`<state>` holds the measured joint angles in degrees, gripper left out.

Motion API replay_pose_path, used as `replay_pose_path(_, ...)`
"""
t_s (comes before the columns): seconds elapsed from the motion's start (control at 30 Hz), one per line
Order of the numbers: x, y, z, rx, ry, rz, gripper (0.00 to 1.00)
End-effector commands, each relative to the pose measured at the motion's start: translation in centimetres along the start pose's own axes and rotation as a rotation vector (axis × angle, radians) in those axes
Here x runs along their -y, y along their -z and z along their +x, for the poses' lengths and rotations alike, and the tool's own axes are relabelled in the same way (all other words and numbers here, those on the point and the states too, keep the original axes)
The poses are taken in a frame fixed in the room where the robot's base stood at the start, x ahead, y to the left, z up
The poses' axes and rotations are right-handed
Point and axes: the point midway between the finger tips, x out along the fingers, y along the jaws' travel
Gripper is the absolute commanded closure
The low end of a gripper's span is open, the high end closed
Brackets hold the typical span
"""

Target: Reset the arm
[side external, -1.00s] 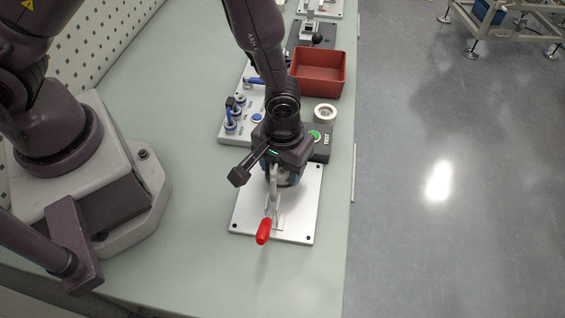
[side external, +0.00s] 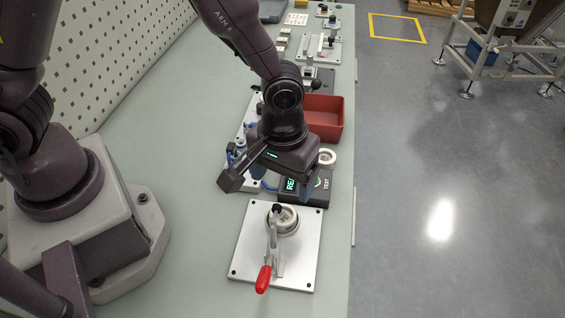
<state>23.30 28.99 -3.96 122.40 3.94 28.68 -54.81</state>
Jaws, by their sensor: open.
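My gripper (side external: 268,180) hangs above the bench, over the near side of the black test box (side external: 318,193) and behind the clamp fixture. Its jaws are open, though its fingers are mostly hidden by the hand and the dark block on its side; I see nothing held. The clamp fixture is a silver plate (side external: 245,262) with a toggle clamp whose red handle (side external: 263,279) points toward the camera. A pale round part (side external: 289,222) sits on the plate under the clamp arm, apart from my gripper.
The test box has a lit green display, partly covered by my gripper. A white ring (side external: 327,157) and a red bin (side external: 325,116) stand behind it. A light plate with blue fittings (side external: 238,150) is at left. More fixtures line the back.

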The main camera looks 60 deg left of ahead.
Motion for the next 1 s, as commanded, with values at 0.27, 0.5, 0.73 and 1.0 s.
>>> replay_pose_path(0.27,0.0,0.0,-2.9,0.000,0.000,0.014,0.19)
replay_pose_path(0.5,1.8,-1.3,-3.3,0.052,0.052,0.242,0.19)
replay_pose_path(0.73,5.7,-1.1,-9.0,0.009,0.021,0.444,0.19)
replay_pose_path(1.0,11.8,-1.7,-16.3,-0.154,-0.043,0.556,0.19)
